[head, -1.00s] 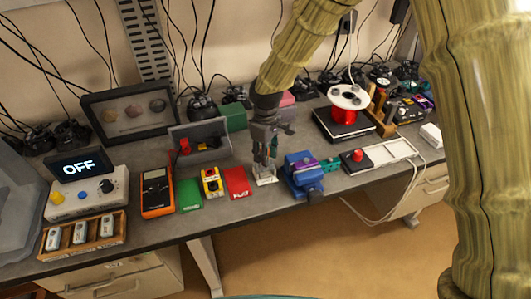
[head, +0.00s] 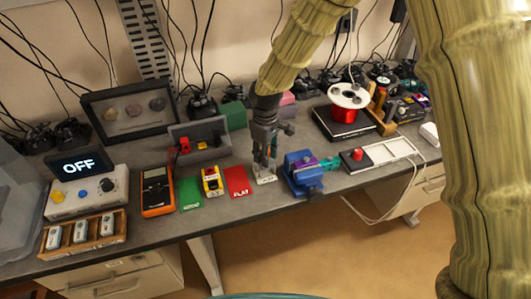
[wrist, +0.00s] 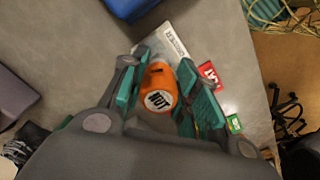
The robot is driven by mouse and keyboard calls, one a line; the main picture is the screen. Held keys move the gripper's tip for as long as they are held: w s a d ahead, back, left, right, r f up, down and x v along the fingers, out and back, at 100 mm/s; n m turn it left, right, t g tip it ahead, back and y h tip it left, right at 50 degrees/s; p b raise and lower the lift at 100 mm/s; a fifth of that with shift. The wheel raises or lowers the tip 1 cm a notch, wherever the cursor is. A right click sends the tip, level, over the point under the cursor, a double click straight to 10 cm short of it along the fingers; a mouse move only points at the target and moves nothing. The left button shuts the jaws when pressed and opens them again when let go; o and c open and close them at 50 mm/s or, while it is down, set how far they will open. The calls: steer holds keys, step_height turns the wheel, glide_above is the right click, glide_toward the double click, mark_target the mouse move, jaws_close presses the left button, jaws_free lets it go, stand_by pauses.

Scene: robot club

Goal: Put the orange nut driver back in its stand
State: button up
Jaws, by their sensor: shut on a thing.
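The orange nut driver (wrist: 158,88) shows in the wrist view, its round end marked "NUT" facing the camera. My gripper (wrist: 156,85) is shut on it, one teal-padded finger on each side. A white labelled stand (wrist: 172,42) shows just beyond the driver; its lettering is partly hidden. In the head view my gripper (head: 264,158) points down over the white base of the stand (head: 265,180) near the bench's front edge. The fingers hide the driver there. I cannot tell whether the driver's shaft is in the stand.
A blue vise (head: 302,174) stands close to the right of my gripper. A grey box (head: 208,152) stands behind these. Bare bench shows between them.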

steer(key=shift+f, duration=0.95)
stand_by(0.9)
steer(key=shift+s+f, duration=0.15)
steer(key=shift+f, duration=0.15)
stand_by(0.9)
steer(key=o, duration=0.8)
steer(key=shift+r, duration=0.1)
steer(key=shift+r+p, duration=1.9)
steer(key=shift+r, duration=0.85)
